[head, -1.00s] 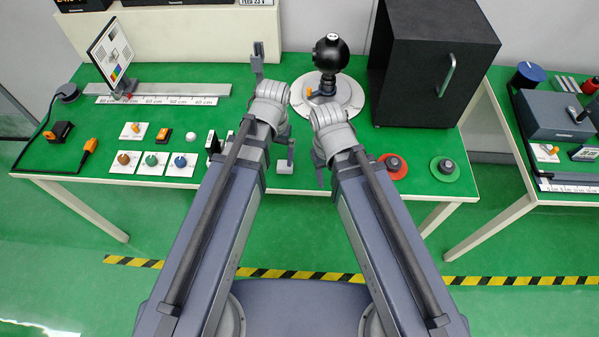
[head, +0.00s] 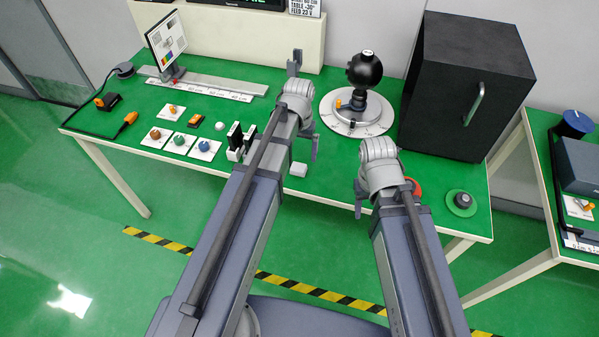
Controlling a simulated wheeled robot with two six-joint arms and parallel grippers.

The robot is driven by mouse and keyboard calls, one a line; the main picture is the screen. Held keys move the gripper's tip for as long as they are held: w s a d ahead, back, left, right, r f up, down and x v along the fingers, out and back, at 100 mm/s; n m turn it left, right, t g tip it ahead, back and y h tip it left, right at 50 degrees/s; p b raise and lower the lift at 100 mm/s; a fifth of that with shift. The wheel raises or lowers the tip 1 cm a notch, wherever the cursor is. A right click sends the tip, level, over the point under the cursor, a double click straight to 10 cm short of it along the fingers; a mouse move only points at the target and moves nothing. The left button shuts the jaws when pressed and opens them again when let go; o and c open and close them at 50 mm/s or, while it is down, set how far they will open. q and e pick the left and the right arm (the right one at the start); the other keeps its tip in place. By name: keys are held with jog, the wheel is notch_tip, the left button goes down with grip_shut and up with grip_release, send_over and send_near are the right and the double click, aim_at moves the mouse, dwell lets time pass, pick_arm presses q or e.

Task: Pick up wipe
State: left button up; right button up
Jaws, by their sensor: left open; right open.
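A small white flat piece (head: 298,169), which may be the wipe, lies on the green table near its front edge, just right of my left forearm. It is too small to be sure. My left gripper (head: 305,105) is above the table beyond it, open, with one finger towards the back and one towards the right. My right gripper (head: 361,178) is over the table's front part, right of the white piece and apart from it. It is open; one finger shows and the other is hidden by the wrist. Neither gripper visibly holds anything.
A black ball camera (head: 365,70) on a round white base (head: 341,118) stands behind. A large black box (head: 450,95) stands at right. Red (head: 416,187) and green (head: 461,203) discs lie near the front edge. Black-and-white upright holders (head: 235,140) and several knob plates (head: 181,142) are at left.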

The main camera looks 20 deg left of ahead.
aim_at(299, 167)
pick_arm(q)
jog(key=shift+s+f+b, duration=0.15)
jog(key=shift+f+b, duration=2.55)
jog(key=shift+f, duration=0.4)
jog(key=shift+r, duration=0.1)
jog(key=shift+c, duration=0.4)
jog(key=c, duration=1.3)
